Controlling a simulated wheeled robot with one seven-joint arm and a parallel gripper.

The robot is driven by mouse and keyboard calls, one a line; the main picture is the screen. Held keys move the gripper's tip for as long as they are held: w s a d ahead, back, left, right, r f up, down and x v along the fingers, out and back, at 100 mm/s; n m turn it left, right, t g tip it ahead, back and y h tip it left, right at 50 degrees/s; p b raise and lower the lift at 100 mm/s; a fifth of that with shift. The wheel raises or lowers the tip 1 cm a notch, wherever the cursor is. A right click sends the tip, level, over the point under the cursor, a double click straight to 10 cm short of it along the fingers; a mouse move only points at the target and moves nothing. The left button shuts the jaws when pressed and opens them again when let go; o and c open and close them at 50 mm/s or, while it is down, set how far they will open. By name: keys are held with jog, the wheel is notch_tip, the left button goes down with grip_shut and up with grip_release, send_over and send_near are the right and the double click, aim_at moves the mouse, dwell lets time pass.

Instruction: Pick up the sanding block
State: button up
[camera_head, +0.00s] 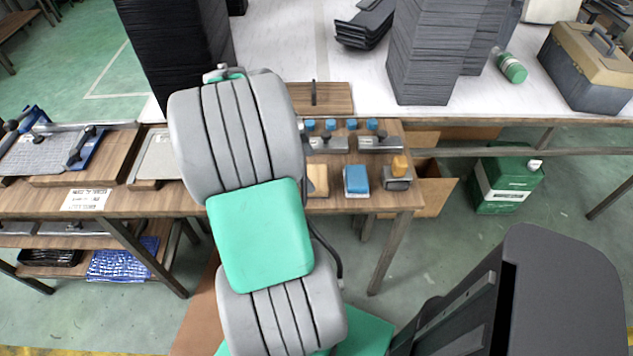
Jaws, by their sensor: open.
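Three small blocks lie in a row near the front edge of the wooden bench. They are a tan block (317,181), a blue-topped block (356,178) and a grey block with an orange top (397,181). I cannot tell for certain which one is the sanding block; the tan one is partly covered by my arm. My grey and green arm crosses the middle of the view, left of these blocks. My gripper is not visible; the arm hides it or it is outside the view.
Blue-topped clamps (380,140) stand behind the blocks, with a wooden board (320,97) beyond. Tall dark stacks (430,50) and a toolbox (590,65) stand on the white table behind. A green canister (507,183) is on the floor at right. A grey tray panel (45,150) lies at left.

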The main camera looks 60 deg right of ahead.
aim_at(317, 176)
jog(key=x, duration=0.5)
jog(key=shift+s+d+f, duration=0.2)
jog(key=shift+d+f, duration=0.1)
jog(key=c, duration=1.3)
